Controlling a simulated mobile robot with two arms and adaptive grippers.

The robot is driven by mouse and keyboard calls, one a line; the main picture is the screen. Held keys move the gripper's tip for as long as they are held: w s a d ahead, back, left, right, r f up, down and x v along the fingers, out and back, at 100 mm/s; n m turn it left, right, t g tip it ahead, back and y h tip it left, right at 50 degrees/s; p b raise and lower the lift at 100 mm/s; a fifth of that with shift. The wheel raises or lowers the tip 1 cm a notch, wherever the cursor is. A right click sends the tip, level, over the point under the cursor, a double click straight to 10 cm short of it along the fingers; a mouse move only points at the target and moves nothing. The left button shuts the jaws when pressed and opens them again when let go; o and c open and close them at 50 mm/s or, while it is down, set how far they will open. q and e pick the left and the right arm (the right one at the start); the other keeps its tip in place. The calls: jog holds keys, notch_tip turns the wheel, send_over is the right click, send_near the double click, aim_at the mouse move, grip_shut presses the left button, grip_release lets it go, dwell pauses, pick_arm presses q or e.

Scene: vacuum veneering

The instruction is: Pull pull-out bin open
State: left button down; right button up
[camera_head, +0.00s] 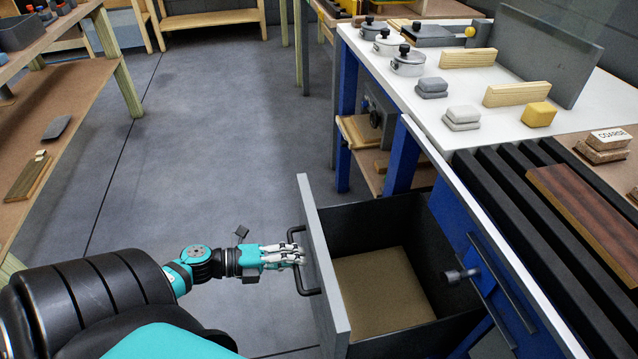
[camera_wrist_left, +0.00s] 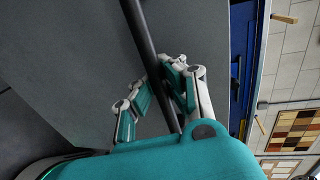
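The pull-out bin (camera_head: 322,262) stands far out from the blue bench, its grey front panel facing left. Its inside shows a bare tan floor (camera_head: 385,290) and dark walls. A black bar handle (camera_head: 300,262) is on the front panel. My left gripper (camera_head: 297,256) reaches it from the left. In the left wrist view the handle (camera_wrist_left: 150,55) runs between the fingers of my left gripper (camera_wrist_left: 160,88), which close in on both sides of it. My right gripper is in neither view.
The white worktop (camera_head: 470,95) above holds pots, wooden blocks and sponges. A black knob (camera_head: 461,275) sticks out from the blue bench over the bin. The grey floor (camera_head: 215,130) left of the bin is clear, up to a wooden table (camera_head: 75,100).

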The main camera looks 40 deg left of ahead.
pick_arm(q)
jog(key=shift+s+a, duration=0.4)
jog(key=c, duration=1.3)
grip_release()
jog(key=shift+c, duration=0.2)
jog(key=v, duration=1.2)
jog(key=shift+f, duration=0.1)
